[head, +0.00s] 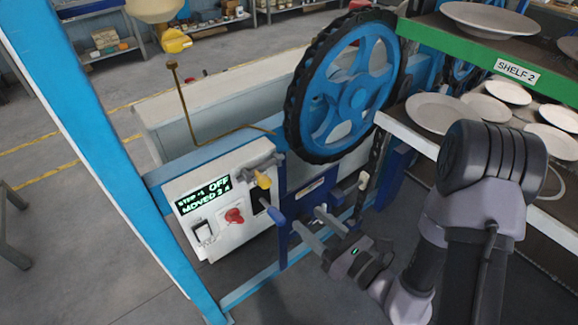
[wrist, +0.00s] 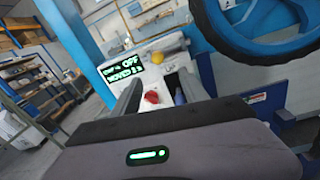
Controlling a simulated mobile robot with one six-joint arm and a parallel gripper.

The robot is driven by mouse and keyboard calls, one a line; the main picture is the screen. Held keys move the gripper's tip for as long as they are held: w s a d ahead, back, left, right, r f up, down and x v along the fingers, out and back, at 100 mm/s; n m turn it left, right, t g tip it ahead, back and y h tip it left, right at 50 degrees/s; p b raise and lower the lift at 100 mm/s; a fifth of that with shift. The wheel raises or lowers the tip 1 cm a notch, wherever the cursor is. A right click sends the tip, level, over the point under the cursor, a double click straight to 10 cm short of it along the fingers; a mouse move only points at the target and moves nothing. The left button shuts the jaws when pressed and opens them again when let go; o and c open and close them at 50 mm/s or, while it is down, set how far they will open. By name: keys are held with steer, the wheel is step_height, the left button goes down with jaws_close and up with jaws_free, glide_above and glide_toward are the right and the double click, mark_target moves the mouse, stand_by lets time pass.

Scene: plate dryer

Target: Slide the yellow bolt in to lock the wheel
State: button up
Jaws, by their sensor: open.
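The yellow bolt's knob (head: 263,181) sits at the upper right of the white control box, by a grey metal bracket. It shows as a small yellow knob in the wrist view (wrist: 155,58). How far the bolt is in cannot be told. The large blue wheel (head: 358,97) with a black toothed rim stands up and to the right of it. My gripper (head: 309,219) is open and empty, right of and below the yellow knob and apart from it. In the wrist view, the gap between the fingers (wrist: 162,88) frames the control box.
The control box (head: 236,234) has a red knob (head: 234,215) and a display reading "OFF". A blue-handled lever (head: 276,216) stands between the yellow knob and my gripper. Shelves with plates (head: 440,113) are at the right. A blue post (head: 100,150) rises at the left.

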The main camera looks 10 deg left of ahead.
steer(key=b, duration=0.6)
glide_toward(269, 186)
steer(key=f, duration=0.1)
steer(key=b+x, duration=0.1)
steer(key=x, duration=0.3)
steer(key=b+x, duration=0.1)
steer(key=x, duration=0.3)
steer(key=r+b+x, duration=0.1)
steer(key=x, duration=0.3)
steer(key=shift+s+r, duration=0.1)
jaws_close()
